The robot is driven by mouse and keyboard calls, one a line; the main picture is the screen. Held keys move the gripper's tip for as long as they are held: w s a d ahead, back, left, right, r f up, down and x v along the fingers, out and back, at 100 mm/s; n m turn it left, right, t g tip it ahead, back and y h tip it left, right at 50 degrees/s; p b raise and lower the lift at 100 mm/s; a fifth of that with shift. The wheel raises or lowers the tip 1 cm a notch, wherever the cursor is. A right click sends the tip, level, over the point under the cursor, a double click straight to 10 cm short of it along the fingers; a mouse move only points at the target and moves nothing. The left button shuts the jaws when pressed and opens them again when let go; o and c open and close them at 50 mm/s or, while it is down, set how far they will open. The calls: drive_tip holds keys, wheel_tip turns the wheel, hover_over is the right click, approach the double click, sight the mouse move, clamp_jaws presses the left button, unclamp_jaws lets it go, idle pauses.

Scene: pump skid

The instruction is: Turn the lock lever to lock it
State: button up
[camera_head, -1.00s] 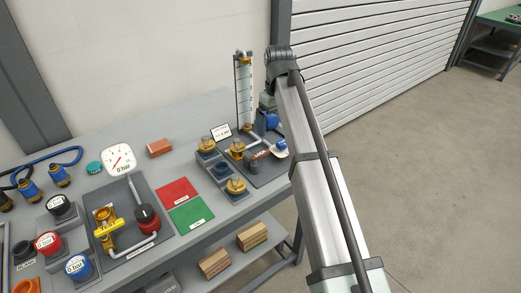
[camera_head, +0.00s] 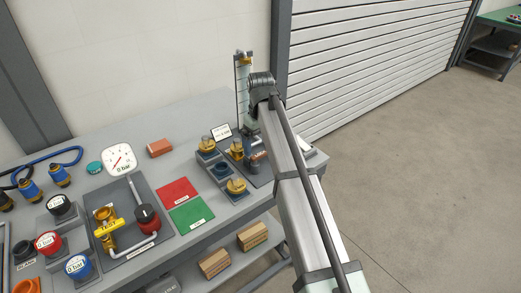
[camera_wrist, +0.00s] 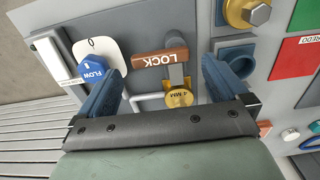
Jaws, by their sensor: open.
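The lock lever (camera_wrist: 160,60) is a brown-red bar with LOCK on it, lying roughly crosswise in the wrist view, where the lettering appears upside down. A grey arm joins its right part. A small part of the lever shows beside my arm in the head view (camera_head: 258,156). My gripper (camera_wrist: 163,70) is open. Its two blue-grey fingers stand apart, one to each side of the lever in the picture, with nothing held between them. I cannot tell how high the fingertips are above the lever. In the head view my arm hides the gripper.
A brass 4 MM disc (camera_wrist: 179,97) sits just below the lever in the wrist view. A blue FLOW knob (camera_wrist: 91,66) on a white plate is close to the left finger. A brass bolt fitting (camera_wrist: 250,12) and blue socket (camera_wrist: 238,60) are at the right.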

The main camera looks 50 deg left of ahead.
sight(260, 153)
drive_tip(key=shift+f, duration=1.65)
drive_tip(key=c, duration=0.9)
